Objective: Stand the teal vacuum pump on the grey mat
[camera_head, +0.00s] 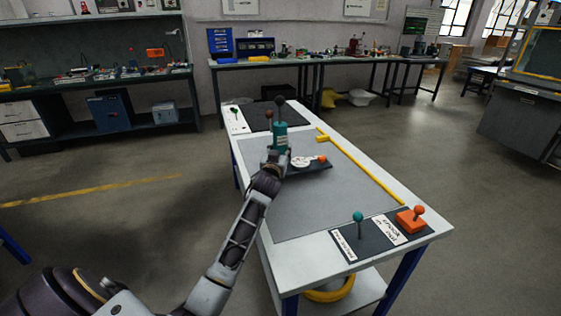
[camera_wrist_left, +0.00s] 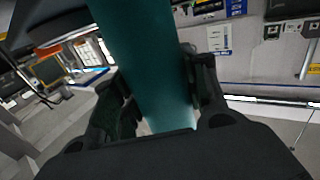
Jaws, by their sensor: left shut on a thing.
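In the left wrist view the teal body (camera_wrist_left: 150,65) fills the gap between the two fingers of my left gripper (camera_wrist_left: 160,110). The large grey mat (camera_head: 315,206) covers the middle of the table, below and in front of the pump. The pump's base is hidden by my gripper, so I cannot tell whether it touches anything. My right gripper is not in view.
A yellow bar (camera_head: 366,170) runs along the mat's right side. A dark panel (camera_head: 376,238) with teal and orange-knobbed items lies at the front. The mat's front half is clear.

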